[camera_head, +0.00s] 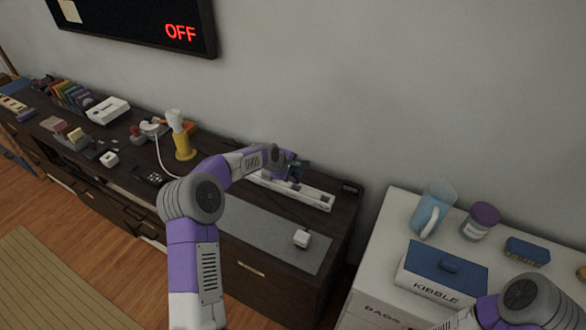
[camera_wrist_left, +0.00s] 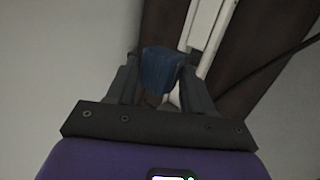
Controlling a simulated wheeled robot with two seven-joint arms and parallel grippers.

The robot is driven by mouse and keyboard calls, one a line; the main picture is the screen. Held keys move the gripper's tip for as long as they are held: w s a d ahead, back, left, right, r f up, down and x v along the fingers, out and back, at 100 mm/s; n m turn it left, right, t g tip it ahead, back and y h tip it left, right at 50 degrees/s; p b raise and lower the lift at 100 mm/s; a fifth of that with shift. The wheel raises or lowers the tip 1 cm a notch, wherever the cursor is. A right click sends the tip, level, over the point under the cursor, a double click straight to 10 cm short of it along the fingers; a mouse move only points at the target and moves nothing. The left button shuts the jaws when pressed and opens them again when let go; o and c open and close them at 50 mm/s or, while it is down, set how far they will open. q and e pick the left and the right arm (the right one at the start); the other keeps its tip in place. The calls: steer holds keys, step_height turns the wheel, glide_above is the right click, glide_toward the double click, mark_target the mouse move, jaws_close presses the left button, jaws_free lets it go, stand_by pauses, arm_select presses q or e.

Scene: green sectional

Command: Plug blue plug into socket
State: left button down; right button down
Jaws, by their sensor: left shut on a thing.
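My left gripper (camera_wrist_left: 160,90) is shut on the blue plug (camera_wrist_left: 159,68), which sits between its two fingers in the left wrist view. In the head view my left gripper (camera_head: 291,168) is at the white socket strip (camera_head: 311,196) on the dark cabinet, over its far left part. The plug is hard to make out there. In the wrist view the white strip (camera_wrist_left: 207,25) runs just right of the plug. I cannot tell whether the plug touches it. My right arm shows at the lower right of the head view; its gripper is out of sight.
A white plug (camera_head: 302,238) lies on the grey mat (camera_head: 262,236) in front of the strip. A wall screen (camera_head: 140,22) reads OFF.

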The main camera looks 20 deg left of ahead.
arm_select(q)
steer(key=shift+f+b, duration=0.5)
steer(key=shift+f, duration=0.6)
stand_by(0.9)
steer(key=shift+f+b, duration=0.75)
steer(key=shift+f, duration=0.8)
steer(key=shift+c, duration=2)
jaws_free()
steer(key=shift+f, duration=0.1)
steer(key=shift+o, duration=0.2)
steer(key=shift+s+d+f, duration=0.1)
steer(key=shift+s+f, duration=0.15)
steer(key=shift+f, duration=0.05)
steer(key=w+p+v, duration=0.1)
steer(key=v, duration=0.7)
steer(key=shift+r+p, duration=0.35)
steer(key=shift+r, duration=0.1)
